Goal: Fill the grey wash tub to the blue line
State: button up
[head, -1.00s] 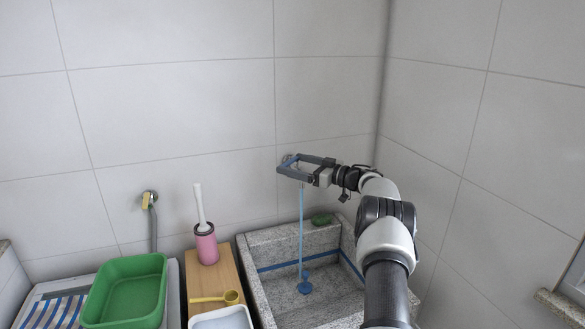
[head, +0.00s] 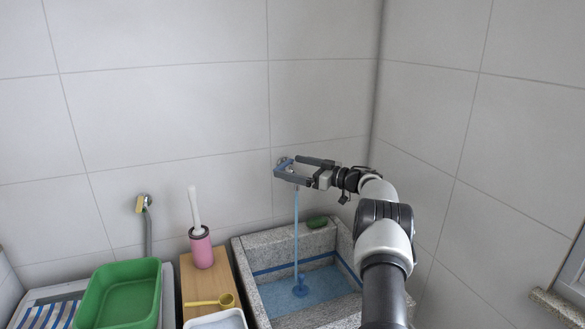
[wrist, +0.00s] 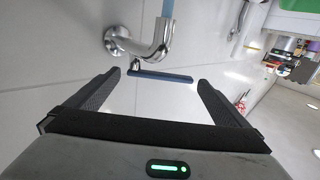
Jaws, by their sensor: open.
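The grey wash tub (head: 262,243) is a speckled stone basin in the right corner, with a blue line (head: 275,269) around its inside wall. A blue stream (head: 297,235) falls from the tap into it. Bluish water (head: 325,282) covers the floor, its surface just below the line where I can see it. My gripper (head: 286,167) is open at the tap. In the wrist view the chrome tap (wrist: 150,50) and its blue lever (wrist: 160,76) lie ahead, the lever across the gap between my open fingers (wrist: 160,86). My arm hides the tub's right front.
A green basin (head: 120,296), a pink brush holder (head: 201,248), a yellow scoop (head: 211,301) and a white tray (head: 216,320) stand left of the tub. A green item (head: 317,222) lies on its back rim.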

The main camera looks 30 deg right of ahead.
jog(key=b+v, duration=0.1)
jog(key=v, duration=1.5)
jog(key=shift+s+d, duration=0.3)
jog(key=shift+r, duration=0.1)
